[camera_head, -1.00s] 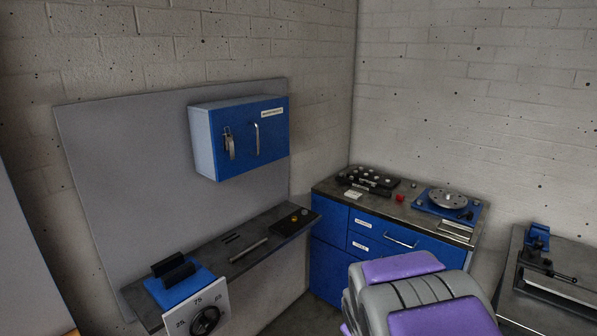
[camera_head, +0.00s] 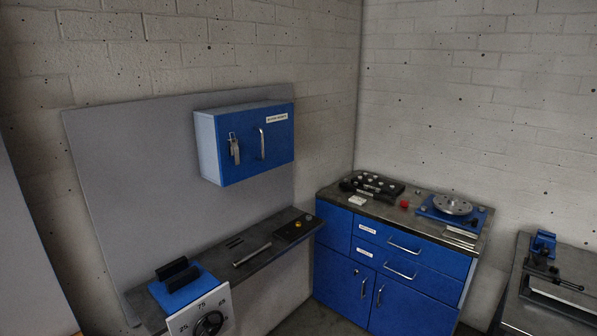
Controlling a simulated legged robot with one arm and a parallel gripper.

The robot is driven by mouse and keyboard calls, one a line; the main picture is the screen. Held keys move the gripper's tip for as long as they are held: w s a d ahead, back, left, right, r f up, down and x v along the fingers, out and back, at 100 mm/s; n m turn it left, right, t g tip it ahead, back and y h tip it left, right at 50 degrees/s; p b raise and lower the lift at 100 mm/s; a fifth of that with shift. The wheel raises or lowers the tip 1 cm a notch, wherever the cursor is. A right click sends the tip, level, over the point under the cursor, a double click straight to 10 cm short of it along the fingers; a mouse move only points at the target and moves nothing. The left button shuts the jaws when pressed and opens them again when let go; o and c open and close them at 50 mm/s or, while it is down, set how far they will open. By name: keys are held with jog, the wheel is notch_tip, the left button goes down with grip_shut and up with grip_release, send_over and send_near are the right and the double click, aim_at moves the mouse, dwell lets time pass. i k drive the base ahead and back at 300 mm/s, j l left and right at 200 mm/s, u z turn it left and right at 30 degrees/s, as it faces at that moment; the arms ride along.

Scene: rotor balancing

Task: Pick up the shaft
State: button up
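A slim silver rod, which looks like the shaft (camera_head: 252,255), lies on the dark narrow shelf (camera_head: 222,262) below the grey panel. It lies lengthwise, between a pair of short dark slots and a small black plate (camera_head: 296,228). Nothing touches it from above. My gripper is not in view, so I cannot see whether it is open or shut.
A blue stand with black blocks (camera_head: 178,275) and a dial are at the shelf's near end. A blue wall cabinet (camera_head: 252,142) hangs above. A blue drawer cabinet (camera_head: 393,262) stands in the corner, bearing a rotor disc (camera_head: 452,205). Another bench (camera_head: 530,292) is at right.

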aim_at(240, 261)
jog(key=i+u, duration=0.25)
jog(key=i, duration=0.2)
jog(key=i+l+u, duration=0.1)
jog(key=i+u, duration=0.2)
jog(key=i+l+u, duration=0.25)
jog(key=i, duration=0.3)
jog(key=i+l+u, duration=0.25)
jog(key=i, duration=0.15)
